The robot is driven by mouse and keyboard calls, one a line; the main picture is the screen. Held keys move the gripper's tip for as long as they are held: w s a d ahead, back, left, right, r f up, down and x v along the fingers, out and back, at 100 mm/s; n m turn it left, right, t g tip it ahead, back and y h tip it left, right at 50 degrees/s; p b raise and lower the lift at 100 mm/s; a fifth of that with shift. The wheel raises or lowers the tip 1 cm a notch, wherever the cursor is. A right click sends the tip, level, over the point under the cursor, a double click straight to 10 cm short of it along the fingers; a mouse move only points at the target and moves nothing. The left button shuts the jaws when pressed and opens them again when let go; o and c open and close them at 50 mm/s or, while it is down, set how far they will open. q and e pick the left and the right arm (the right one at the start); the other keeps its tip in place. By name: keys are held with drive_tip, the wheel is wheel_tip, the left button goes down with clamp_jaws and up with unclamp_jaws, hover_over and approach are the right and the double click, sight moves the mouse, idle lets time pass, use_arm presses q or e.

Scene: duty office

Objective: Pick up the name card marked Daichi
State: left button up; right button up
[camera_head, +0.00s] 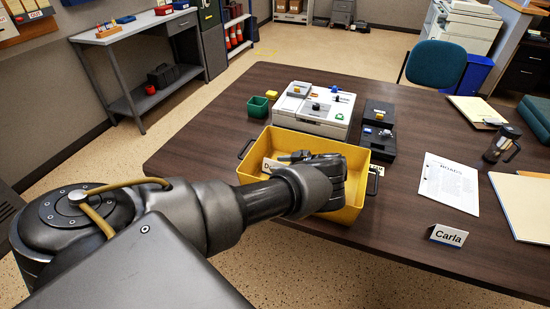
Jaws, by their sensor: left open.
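A yellow tray (286,140) with dark handles stands on the brown table. Inside it, at its left, a white card (268,166) shows a letter that looks like "D"; the rest of its text is hidden behind my arm. My left gripper (318,160) is over the tray, open, close to this card and partly covering the tray's inside. I cannot tell whether it touches the card. A second white card edge (376,170) shows at the tray's right end; its text is hidden. A card reading "Carla" (448,235) stands on the table at the right. My right gripper is out of view.
Behind the tray are a white box (314,118) with small items on it, dark boxes (379,115) and a small green bin (258,106). Printed paper (449,184), a dark press jug (502,144) and folders are at the right. The front right table is mostly clear.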

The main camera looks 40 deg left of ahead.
use_arm(q)
clamp_jaws()
idle(0.3)
